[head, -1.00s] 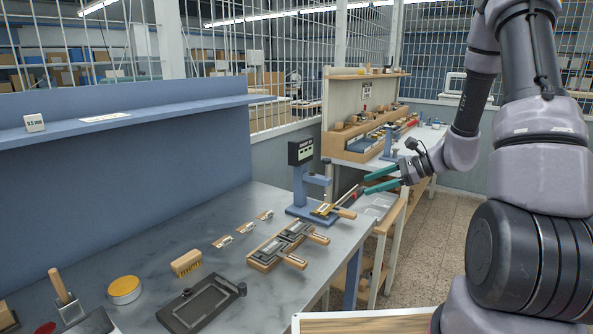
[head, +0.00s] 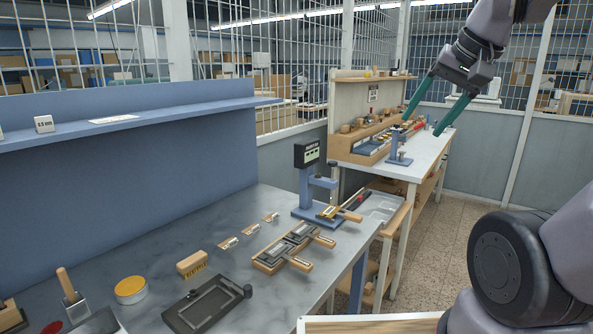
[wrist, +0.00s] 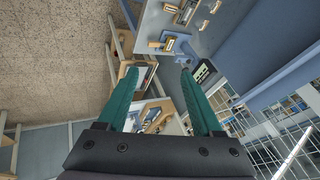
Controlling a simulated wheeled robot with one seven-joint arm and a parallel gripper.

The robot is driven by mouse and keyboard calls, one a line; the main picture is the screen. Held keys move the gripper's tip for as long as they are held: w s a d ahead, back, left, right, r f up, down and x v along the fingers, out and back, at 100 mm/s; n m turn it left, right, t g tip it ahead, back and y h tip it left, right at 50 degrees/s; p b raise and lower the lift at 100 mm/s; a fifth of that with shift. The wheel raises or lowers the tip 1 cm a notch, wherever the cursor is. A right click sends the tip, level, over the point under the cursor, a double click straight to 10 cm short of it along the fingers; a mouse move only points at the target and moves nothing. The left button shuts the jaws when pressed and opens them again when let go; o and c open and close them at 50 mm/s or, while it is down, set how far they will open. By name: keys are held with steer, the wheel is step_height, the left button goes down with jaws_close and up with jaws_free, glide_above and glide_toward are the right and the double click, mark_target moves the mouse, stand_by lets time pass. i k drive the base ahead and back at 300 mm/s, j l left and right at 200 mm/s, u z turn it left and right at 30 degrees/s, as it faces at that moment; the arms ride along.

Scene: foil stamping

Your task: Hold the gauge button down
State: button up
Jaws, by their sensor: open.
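The gauge (head: 307,155) is a blue stand with a black display head at the back right of the grey workbench. A short blue arm (head: 322,182) juts to its right. It also shows in the wrist view (wrist: 203,72), near the tip of one finger. I cannot make out its button. A wooden-handled tool with a brassy head (head: 338,214) lies on the gauge's blue base. My gripper (head: 423,126) has two green fingers spread wide with nothing between them. It is in the air, right of the gauge and higher than the bench; the fingers also show in the wrist view (wrist: 160,71).
Two wooden-handled dark plates (head: 285,248), a brush (head: 192,263), a yellow-topped tin (head: 129,289) and a dark tray (head: 207,303) lie on the bench (head: 170,235). A second white-topped bench (head: 425,160) stands behind. Floor is open at right.

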mark_target(332, 163)
steer(key=i+l+u, duration=0.15)
steer(key=u, duration=0.25)
steer(key=i+l+u, duration=0.15)
steer(key=l+u, duration=0.6)
steer(key=i, duration=0.05)
